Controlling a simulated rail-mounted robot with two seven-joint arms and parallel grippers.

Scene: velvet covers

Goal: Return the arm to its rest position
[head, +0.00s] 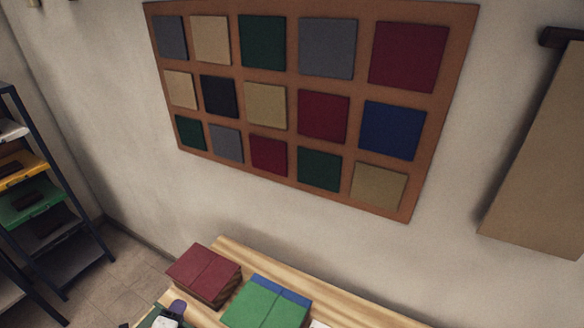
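A small white and dark part at the bottom edge, left of centre, looks like my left gripper (167,321). It is mostly cut off by the frame, so its fingers and anything between them cannot be made out. It is at the near left part of the wooden table (345,311), close to a dark red box-like stack (205,272) and a green cover or book (265,304). My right gripper is not in view.
A blue piece (281,287) lies behind the green one. A board with several coloured fabric squares (288,179) hangs on the wall. A beige cloth (540,150) hangs at right. A dark shelf rack (55,185) with coloured trays stands at left.

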